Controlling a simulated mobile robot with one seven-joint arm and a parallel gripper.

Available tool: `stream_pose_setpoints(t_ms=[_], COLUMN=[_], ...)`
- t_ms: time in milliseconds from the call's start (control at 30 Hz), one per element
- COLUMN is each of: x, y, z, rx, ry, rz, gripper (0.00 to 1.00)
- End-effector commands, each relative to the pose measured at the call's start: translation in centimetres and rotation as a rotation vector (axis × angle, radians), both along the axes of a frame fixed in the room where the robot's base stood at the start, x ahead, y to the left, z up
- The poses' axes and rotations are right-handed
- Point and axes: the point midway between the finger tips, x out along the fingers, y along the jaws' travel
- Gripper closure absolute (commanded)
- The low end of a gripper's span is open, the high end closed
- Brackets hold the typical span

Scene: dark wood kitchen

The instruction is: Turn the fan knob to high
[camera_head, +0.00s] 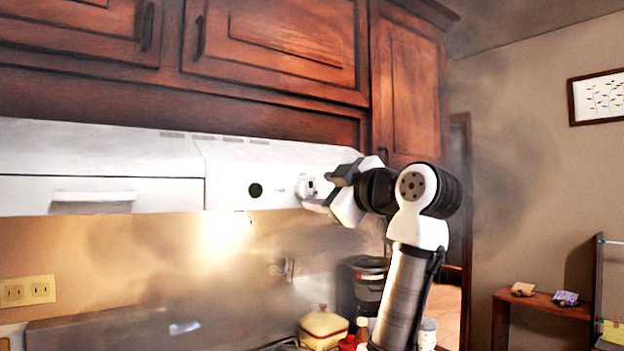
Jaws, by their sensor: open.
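The white range hood (250,167) runs under the wooden cabinets. On its front face are a dark round spot (255,190) and, to the right, a light round knob (304,188), which I take for the fan knob. My gripper (318,193) is at the hood's right part, with its fingers open beside the knob. Whether the fingers touch the knob or lie around it, I cannot tell. The gripper covers part of the hood face at the knob's right. The knob's setting marks are too small to read.
Wooden cabinets (285,40) close off the space above the hood. Below are a coffee maker (366,283), a yellowish canister (323,327) and several small jars. A lit backsplash (150,255) lies behind. A small shelf (540,304) stands at the right.

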Motion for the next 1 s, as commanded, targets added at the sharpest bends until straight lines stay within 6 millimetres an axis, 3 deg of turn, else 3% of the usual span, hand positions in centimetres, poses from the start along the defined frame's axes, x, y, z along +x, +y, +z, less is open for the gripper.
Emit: stream_pose_setpoints(t_ms=[233,633,1000], x=[2.8,3.3,3.3], y=[2.1,2.4,2.4], z=[0.1,-0.1,0.0], rx=[0.000,0.000,0.000], ry=[0.002,0.000,-0.001], rz=[0.000,-0.001,-0.001], gripper=[0.48,0.48,0.93])
